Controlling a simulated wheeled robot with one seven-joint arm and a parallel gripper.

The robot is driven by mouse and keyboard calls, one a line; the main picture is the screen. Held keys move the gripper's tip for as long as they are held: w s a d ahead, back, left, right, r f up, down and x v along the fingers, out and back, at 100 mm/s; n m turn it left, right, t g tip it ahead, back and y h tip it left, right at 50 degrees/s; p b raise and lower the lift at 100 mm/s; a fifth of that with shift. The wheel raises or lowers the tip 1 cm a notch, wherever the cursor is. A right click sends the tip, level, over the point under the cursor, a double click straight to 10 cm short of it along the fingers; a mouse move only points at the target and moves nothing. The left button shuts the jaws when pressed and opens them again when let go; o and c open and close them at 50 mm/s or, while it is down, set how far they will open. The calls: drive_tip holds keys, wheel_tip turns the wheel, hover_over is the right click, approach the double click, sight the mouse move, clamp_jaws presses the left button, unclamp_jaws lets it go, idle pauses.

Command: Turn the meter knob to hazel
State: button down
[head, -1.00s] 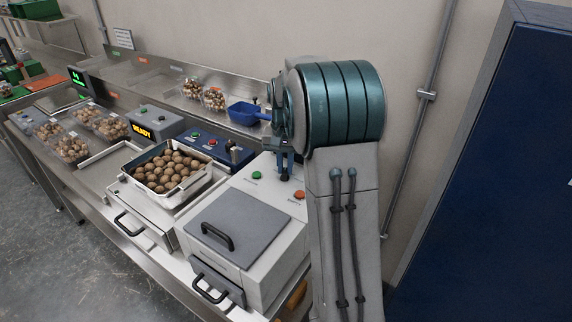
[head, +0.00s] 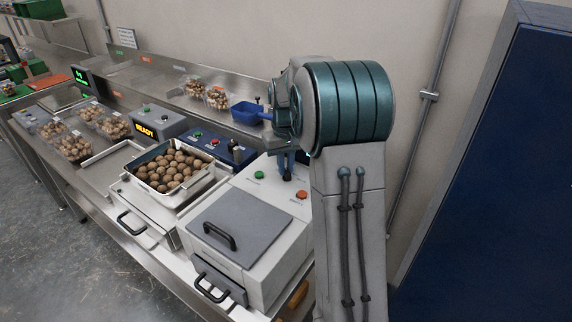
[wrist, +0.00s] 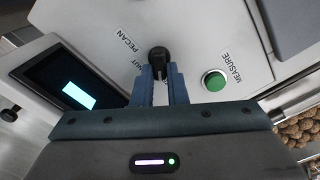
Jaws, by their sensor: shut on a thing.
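The meter is the pale grey machine with a grey lid (head: 238,228) at the front right of the bench in the head view. Its black knob (wrist: 158,56) stands on the panel in the wrist view, with the two blue fingers of my gripper (wrist: 162,78) closed on it. "PECAN" and a partly hidden label ending in "NUT" show left of the knob; no hazel label is readable. I cannot tell which mark the knob points to. In the head view my gripper (head: 287,166) is partly hidden by my arm.
A green MEASURE button (wrist: 214,81) sits close right of my fingers, and a lit screen (wrist: 68,86) is at the left. An orange button (head: 302,195) is on the panel.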

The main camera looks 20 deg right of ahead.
sight(286, 168)
idle(0.3)
drive_tip(key=c, duration=1.4)
unclamp_jaws()
drive_tip(key=shift+c, duration=0.2)
wheel_tip(286, 168, up, 14)
drive_tip(key=s+a+f+t, duration=0.1)
drive_tip(key=s+a+f, duration=0.2)
drive_tip(key=s, duration=0.6)
drive_tip(key=s+a+f+t, duration=0.1)
drive_tip(key=s+a+f, duration=0.3)
drive_tip(key=s, duration=0.5)
drive_tip(key=s+a+f+t, duration=0.1)
drive_tip(key=s+a+f, duration=0.2)
drive_tip(key=s, duration=0.6)
drive_tip(key=shift+a+f, duration=0.15)
drive_tip(key=shift+a, duration=0.4)
